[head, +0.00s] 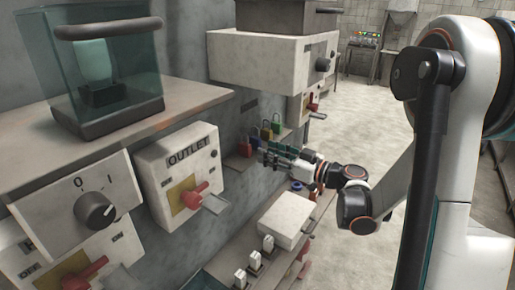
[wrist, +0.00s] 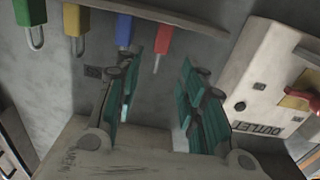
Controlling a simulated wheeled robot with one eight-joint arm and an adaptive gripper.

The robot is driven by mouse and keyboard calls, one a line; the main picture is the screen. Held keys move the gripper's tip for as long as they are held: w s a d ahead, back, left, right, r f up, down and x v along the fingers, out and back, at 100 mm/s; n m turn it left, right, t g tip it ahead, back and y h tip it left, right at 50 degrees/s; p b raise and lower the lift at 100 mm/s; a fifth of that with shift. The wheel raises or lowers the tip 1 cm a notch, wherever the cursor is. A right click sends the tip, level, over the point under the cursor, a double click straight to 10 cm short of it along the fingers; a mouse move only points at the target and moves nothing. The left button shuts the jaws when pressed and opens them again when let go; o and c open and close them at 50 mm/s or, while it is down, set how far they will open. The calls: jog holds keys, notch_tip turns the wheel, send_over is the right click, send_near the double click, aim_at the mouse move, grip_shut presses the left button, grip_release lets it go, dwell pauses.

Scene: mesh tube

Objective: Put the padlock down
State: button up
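Several padlocks are in a row at a narrow ledge on the grey wall. The red padlock (head: 245,148) is nearest in the head view; it also shows in the wrist view (wrist: 163,42). Beside it in the wrist view are a blue one (wrist: 124,30), a yellow one (wrist: 72,20) and a green one (wrist: 30,14). My gripper (head: 264,153) is beside the row, close to the red padlock. In the wrist view its teal fingers (wrist: 160,75) are spread apart with nothing between them. The red padlock appears beyond the gap, apart from the fingers.
The OUTLET box (head: 180,165) with a red handle is on the wall left of the padlocks. A white box (head: 285,218) and several small white pieces are below my gripper. A glass tank (head: 90,65) stands on the upper shelf. Open floor is at right.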

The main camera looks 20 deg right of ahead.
jog(key=shift+v, duration=1)
dwell(0.5)
